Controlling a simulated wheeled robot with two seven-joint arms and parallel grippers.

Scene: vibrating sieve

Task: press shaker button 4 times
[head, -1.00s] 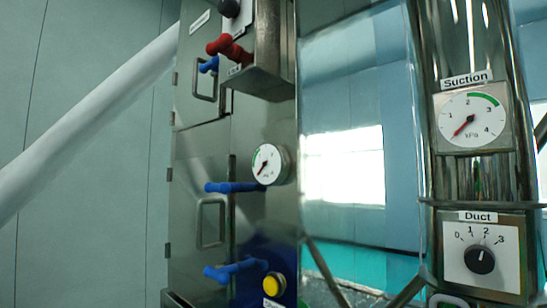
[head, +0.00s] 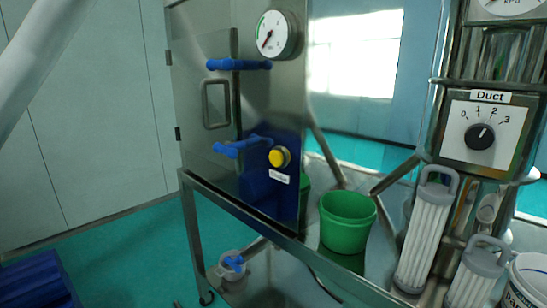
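The shaker button is a yellow round push button (head: 279,157) on a dark blue panel (head: 262,185) low on the steel cabinet. A small white label (head: 279,176) sits just below it, its text too small to read surely. Neither of my grippers shows in the head view, so their state and distance from the button are hidden.
Blue handles (head: 240,64) (head: 240,146) stick out left of the button. A gauge (head: 277,35) is above. A green bucket (head: 347,220) and pleated filters (head: 425,230) stand to the right. The Duct dial (head: 480,136) is at upper right. A blue crate (head: 38,282) is lower left.

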